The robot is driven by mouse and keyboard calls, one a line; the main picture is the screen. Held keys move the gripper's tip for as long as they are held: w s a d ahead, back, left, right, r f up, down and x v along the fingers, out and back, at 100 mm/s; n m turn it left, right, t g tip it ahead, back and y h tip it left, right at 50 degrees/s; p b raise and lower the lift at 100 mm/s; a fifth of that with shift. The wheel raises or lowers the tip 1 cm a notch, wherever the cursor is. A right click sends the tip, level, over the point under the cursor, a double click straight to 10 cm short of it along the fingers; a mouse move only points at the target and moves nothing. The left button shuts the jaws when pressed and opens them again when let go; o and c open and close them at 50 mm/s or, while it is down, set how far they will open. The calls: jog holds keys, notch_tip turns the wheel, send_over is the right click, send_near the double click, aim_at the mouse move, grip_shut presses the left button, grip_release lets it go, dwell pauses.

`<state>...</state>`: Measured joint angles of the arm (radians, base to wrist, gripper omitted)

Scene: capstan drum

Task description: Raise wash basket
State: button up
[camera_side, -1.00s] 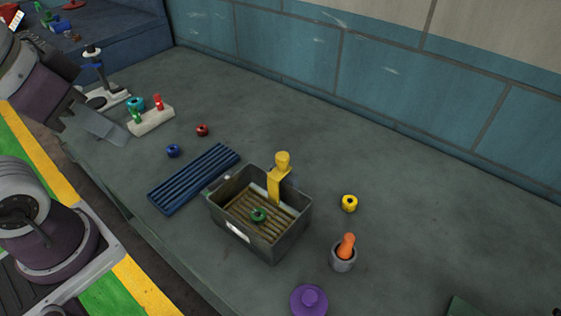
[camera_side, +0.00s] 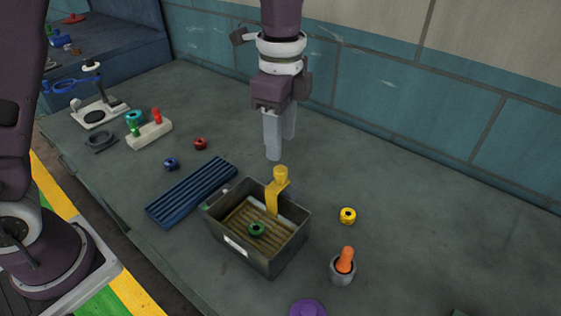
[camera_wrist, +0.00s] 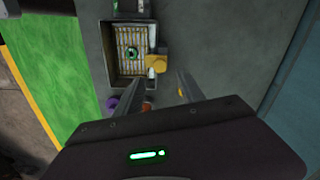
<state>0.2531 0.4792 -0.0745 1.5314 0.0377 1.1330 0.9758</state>
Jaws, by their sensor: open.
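The wash basket (camera_side: 240,214) has a brownish slatted floor and sits inside a dark grey rectangular tank (camera_side: 275,258). Its yellow upright handle (camera_side: 277,190) rises at the tank's back side. A green ring (camera_side: 257,229) lies on the slats. The wrist view shows the basket slats (camera_wrist: 126,42), the handle (camera_wrist: 158,63) and the green ring (camera_wrist: 103,53). My gripper (camera_side: 280,146) is open and empty, pointing down. In the side view it appears above and slightly behind the handle, apart from it.
A blue ribbed mat (camera_side: 192,191) lies left of the tank. A yellow ring (camera_side: 348,216), a grey cup with an orange-topped piece (camera_side: 343,266) and a purple knobbed disc (camera_side: 307,308) are right and in front. Red (camera_side: 200,144) and blue (camera_side: 170,164) rings lie behind the mat.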

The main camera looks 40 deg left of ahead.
aim_at(281, 169)
notch_tip(281, 169, down, 7)
jog(key=shift+r, duration=0.1)
grip_shut()
